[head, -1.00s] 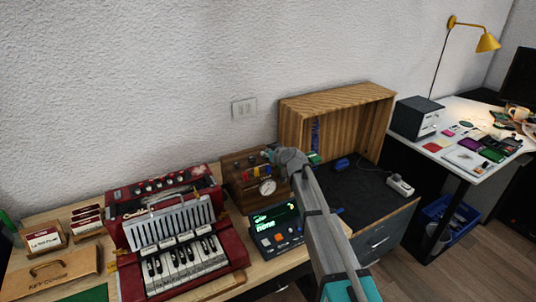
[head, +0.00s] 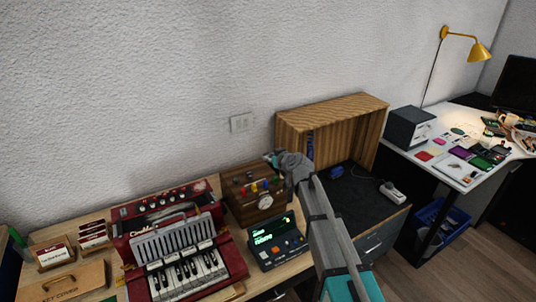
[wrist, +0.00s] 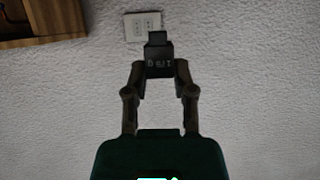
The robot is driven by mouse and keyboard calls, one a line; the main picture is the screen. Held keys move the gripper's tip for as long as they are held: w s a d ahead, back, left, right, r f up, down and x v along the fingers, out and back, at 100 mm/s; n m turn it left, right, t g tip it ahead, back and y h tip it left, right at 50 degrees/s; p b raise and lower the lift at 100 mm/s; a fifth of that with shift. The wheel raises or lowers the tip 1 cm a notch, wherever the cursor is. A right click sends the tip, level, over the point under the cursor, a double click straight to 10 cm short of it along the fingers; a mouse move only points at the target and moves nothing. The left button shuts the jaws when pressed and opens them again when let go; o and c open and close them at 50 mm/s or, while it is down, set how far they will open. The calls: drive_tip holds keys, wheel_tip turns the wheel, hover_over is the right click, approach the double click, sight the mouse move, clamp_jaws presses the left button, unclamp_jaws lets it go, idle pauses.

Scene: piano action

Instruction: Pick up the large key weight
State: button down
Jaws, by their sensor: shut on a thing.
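The key weight (wrist: 159,64) is a small dark block with a narrower top and light lettering on its face, partly legible, in the wrist view. My gripper (wrist: 159,74) is shut on it, one finger on each side, with the wall behind it. In the head view my gripper (head: 271,157) is raised above the wooden box with colored knobs. The weight is too small to make out there.
A red keyboard instrument (head: 180,250) stands on the left of the bench. A display unit (head: 275,242) sits below my arm. An open wooden cabinet (head: 335,105) stands right of my gripper. A wall socket (head: 241,122) is behind.

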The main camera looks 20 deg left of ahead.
drive_tip(key=s+p+v, duration=0.1)
drive_tip(key=p+v, duration=0.1)
drive_tip(key=v, duration=0.7)
drive_tip(key=shift+a+p, duration=0.4)
drive_tip(key=shift+a, duration=0.05)
drive_tip(key=shift+w, duration=0.1)
